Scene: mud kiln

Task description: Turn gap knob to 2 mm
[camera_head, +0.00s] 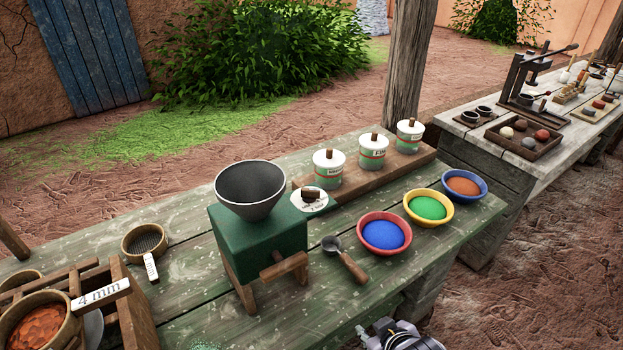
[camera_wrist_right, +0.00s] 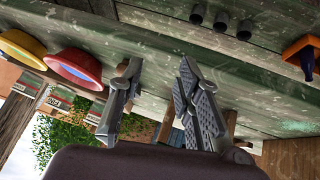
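The gap knob (camera_head: 311,193) is a small brown wooden knob on a round white dial (camera_head: 310,204). The dial sits at the right side of the green mill (camera_head: 255,243), beside its grey hopper (camera_head: 250,187). The dial's lettering is too small to read. A wooden crank handle (camera_head: 284,266) is on the mill's front. My right gripper (camera_head: 385,332) shows at the bottom edge in the head view, in front of the table and away from the knob. In the right wrist view the right gripper (camera_wrist_right: 158,98) has its fingers apart with nothing between them. My left gripper is not in view.
A scoop (camera_head: 344,258) lies right of the mill. Bowls of blue (camera_head: 362,218), green (camera_head: 408,192) and orange powder line the front edge. Lidded jars (camera_head: 329,182) stand behind on a board. A sieve (camera_head: 144,240) and a wooden rack (camera_head: 131,312) are at left.

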